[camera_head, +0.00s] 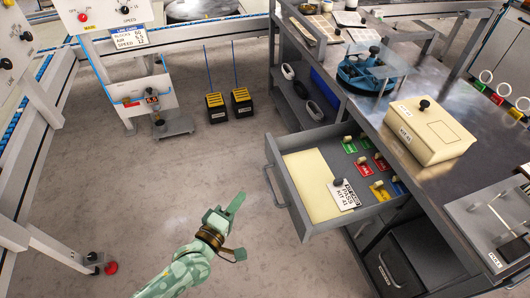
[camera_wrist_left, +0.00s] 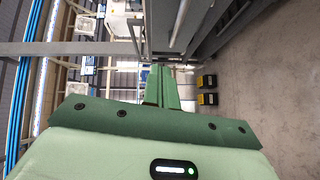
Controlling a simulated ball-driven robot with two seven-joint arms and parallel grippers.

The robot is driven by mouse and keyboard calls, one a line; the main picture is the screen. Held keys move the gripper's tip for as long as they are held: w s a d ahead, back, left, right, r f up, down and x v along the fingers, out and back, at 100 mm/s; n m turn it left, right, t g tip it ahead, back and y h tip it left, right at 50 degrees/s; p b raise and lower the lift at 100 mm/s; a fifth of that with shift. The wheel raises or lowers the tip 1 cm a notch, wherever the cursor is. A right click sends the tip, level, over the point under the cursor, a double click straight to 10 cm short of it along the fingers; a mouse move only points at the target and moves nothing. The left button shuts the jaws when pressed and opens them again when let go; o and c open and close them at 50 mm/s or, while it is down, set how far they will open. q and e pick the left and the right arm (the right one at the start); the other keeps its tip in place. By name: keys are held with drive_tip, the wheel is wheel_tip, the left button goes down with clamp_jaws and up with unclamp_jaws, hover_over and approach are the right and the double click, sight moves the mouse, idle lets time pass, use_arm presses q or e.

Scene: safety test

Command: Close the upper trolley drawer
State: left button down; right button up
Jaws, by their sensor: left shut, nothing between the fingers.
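The upper trolley drawer (camera_head: 283,181) is pulled open, out to the left from the grey trolley. Its bar handle (camera_head: 272,190) is on its left front. Inside are a cream block (camera_head: 312,172), a white label card (camera_head: 342,196) and several coloured tags with small knobs. My left gripper (camera_head: 236,203) is shut and empty, to the left of the drawer front and apart from the handle. In the left wrist view the closed fingers (camera_wrist_left: 161,84) point ahead toward grey framework. My right gripper is not in view.
A cream box (camera_head: 432,130) and a blue device (camera_head: 370,68) stand on the metal trolley top. A dark lower compartment (camera_head: 405,262) is beneath the drawer. Two black and yellow units (camera_head: 228,105) stand on the floor.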

use_arm(q)
drive_tip(key=n, duration=0.1)
drive_tip(key=n+b, duration=0.1)
drive_tip(key=b, duration=0.3)
approach(275, 158)
drive_tip(key=w+f, duration=0.1)
drive_tip(key=w, duration=0.3)
drive_tip(key=shift+w+d+r+t+b, duration=0.15)
drive_tip(key=shift+w+d+b, duration=0.1)
drive_tip(key=shift+d, duration=0.3)
drive_tip(key=shift+w+d+t+b, duration=0.15)
drive_tip(key=shift+w+d, duration=0.05)
drive_tip(key=shift+d, duration=0.35)
drive_tip(key=shift+w+d+r, duration=0.1)
drive_tip(key=shift+w+d, duration=0.05)
drive_tip(key=shift+d, duration=0.2)
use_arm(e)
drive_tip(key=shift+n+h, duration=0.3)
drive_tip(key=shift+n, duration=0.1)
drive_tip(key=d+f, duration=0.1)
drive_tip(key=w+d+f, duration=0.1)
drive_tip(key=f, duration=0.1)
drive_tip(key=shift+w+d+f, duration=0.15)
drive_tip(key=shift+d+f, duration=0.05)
